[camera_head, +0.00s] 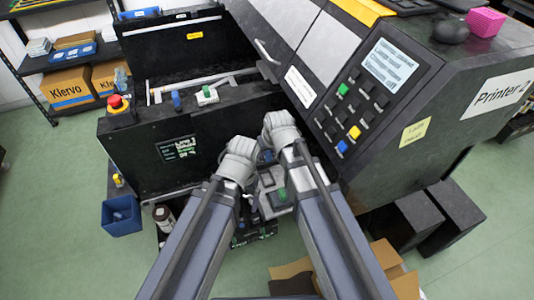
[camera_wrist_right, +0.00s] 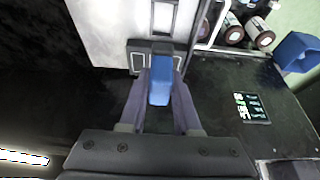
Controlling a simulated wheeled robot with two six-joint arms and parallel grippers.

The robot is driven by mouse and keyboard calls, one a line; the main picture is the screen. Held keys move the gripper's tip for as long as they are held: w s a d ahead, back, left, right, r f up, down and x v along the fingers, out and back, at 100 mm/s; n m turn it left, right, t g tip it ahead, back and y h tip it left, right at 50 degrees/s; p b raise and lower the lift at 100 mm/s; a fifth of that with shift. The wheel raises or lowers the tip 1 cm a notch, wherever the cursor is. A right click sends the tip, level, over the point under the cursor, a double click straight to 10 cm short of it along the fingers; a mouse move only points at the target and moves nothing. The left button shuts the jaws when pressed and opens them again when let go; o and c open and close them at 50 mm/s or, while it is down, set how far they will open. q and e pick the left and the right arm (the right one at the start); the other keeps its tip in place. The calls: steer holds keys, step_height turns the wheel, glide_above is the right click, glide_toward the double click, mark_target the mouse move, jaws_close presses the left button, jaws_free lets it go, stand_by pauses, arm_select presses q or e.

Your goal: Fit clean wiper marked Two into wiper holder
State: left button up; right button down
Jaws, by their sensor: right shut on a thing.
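In the right wrist view my right gripper (camera_wrist_right: 161,73) is shut on a blue piece (camera_wrist_right: 160,92), which looks like a wiper; no number is readable on it. The far end of the piece meets or overlaps a small dark bracket with pale edges (camera_wrist_right: 139,61), possibly the wiper holder; I cannot tell whether it is seated. In the head view my right gripper (camera_head: 280,130) is by the printer's front, its fingers hidden. My left gripper (camera_head: 239,158) is beside it, its fingers also hidden. A white piece with a green top (camera_head: 207,95) and a blue one (camera_head: 177,99) sit on the printer's ledge.
The printer's keypad panel (camera_head: 355,110) rises close on the right. A red button (camera_head: 115,102) is at the left. A blue bin (camera_head: 121,215) and a dark bottle (camera_head: 163,214) stand low left. Cardboard boxes (camera_head: 385,255) lie low right. Green floor is open at far left.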

steer(key=shift+f+b, duration=4.15)
steer(key=shift+f, duration=0.15)
steer(key=shift+f+b, duration=0.9)
steer(key=shift+f, duration=0.05)
steer(key=shift+f+b, duration=0.35)
steer(key=c, duration=0.5)
jaws_free()
steer(key=shift+c, duration=0.2)
steer(key=shift+r, duration=0.1)
step_height(320, 180, up, 8)
steer(key=p, duration=0.8)
